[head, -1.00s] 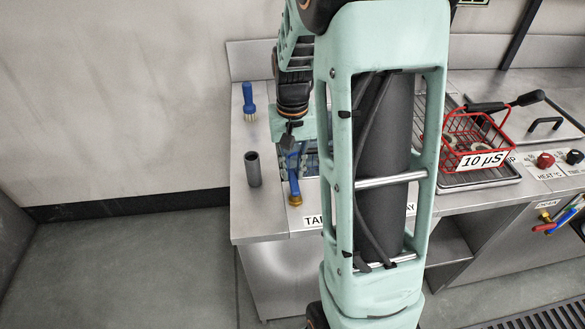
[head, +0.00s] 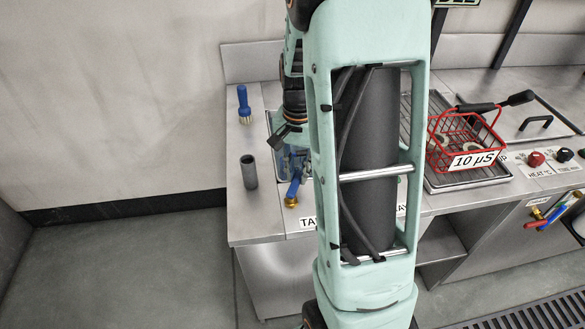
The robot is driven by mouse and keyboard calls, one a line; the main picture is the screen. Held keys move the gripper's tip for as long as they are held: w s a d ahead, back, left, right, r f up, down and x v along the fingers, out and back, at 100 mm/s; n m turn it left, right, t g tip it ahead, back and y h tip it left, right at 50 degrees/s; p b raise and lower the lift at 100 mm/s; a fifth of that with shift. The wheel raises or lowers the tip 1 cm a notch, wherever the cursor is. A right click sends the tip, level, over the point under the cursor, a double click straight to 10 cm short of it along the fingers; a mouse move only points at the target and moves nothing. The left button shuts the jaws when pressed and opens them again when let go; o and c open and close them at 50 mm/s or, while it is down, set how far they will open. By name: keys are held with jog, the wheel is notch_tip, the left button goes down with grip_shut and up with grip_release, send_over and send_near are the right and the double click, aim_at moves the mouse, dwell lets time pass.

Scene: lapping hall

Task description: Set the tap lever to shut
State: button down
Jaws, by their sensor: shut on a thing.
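The tap has a blue lever (head: 293,188) above a brass end (head: 290,202), at the front left of the steel counter, beside a partly hidden sink. My gripper (head: 294,165) is at the upper part of the blue lever and is shut on it. My own arm hides much of the gripper, the right side of the sink and part of the label below the tap, so the exact grip and the lever's full angle are hard to see.
A grey upright tube (head: 249,172) stands left of the tap. A blue-handled brush (head: 244,104) is behind it. A red wire basket (head: 466,143) labelled "10 µS" sits on a drain tray (head: 470,184) at right. Red and black knobs (head: 536,159) are further right.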

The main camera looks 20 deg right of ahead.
jog(key=m, duration=0.1)
jog(key=s+m+p, duration=0.1)
jog(key=shift+d+r+m, duration=0.15)
jog(key=shift+d+m, duration=0.25)
jog(key=m+p, duration=0.1)
jog(key=s+m+p, duration=0.1)
jog(key=m, duration=0.1)
jog(key=shift+s+d+m, duration=0.2)
jog(key=shift+d+m, duration=0.1)
jog(key=s+m+p, duration=0.1)
jog(key=m+p, duration=0.1)
jog(key=m, duration=0.1)
jog(key=shift+s+d, duration=0.1)
jog(key=shift+s, duration=0.1)
jog(key=shift+s+m+p, duration=0.25)
jog(key=shift+m+p, duration=0.25)
jog(key=shift+m, duration=0.25)
jog(key=shift+s+m+p, duration=0.25)
jog(key=shift+m+p, duration=0.2)
jog(key=shift+m, duration=0.3)
jog(key=c, duration=1.8)
grip_release()
jog(key=shift+s, duration=0.1)
jog(key=shift+c, duration=0.2)
